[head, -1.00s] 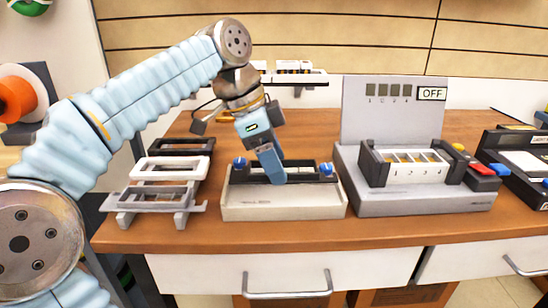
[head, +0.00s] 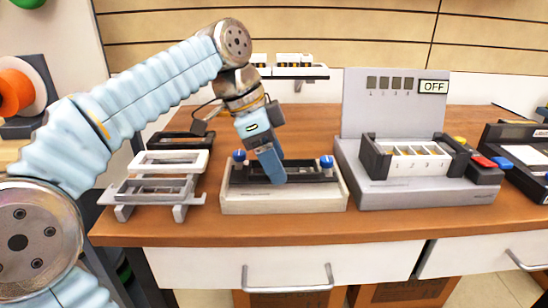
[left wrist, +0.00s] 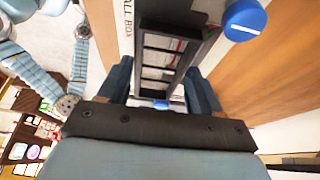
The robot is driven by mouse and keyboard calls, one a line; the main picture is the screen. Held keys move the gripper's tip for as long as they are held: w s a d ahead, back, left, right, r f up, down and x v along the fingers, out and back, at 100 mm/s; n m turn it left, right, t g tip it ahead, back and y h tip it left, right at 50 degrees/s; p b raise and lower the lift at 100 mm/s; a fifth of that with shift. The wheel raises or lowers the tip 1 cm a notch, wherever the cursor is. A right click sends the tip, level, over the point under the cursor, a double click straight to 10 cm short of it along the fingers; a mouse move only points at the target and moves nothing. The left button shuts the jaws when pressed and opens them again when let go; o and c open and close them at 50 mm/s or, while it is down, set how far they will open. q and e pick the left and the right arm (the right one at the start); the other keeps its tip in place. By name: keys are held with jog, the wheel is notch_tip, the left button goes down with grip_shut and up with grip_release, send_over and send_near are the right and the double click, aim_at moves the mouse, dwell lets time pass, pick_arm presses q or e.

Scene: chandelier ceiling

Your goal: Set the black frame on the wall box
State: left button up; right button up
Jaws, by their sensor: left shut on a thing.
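The wall box (head: 285,203) is a pale box on the worktop with a blue knob at each end; it also shows in the left wrist view with part of its lettering. My left gripper (head: 275,179) points down at the middle of it. The gripper is shut on the black frame (head: 307,174), a long dark bar with several openings. In the left wrist view the black frame (left wrist: 138,50) lies between the two fingers (left wrist: 160,90). It is over the box top between the knobs; I cannot tell if it rests there. My right gripper is not in view.
A rack (head: 187,203) at the left holds a white frame (head: 195,160), a grey frame and a dark one behind. A grey tester (head: 415,197) with an OFF display stands close on the right. A dark device (head: 520,140) is at the far right.

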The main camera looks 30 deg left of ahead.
pick_arm(q)
jog(key=shift+f, duration=0.1)
jog(key=shift+f+b, duration=0.5)
jog(key=shift+f, duration=0.1)
dwell(0.5)
jog(key=o, duration=1.1)
notch_tip(320, 180, up, 6)
jog(key=p, duration=0.6)
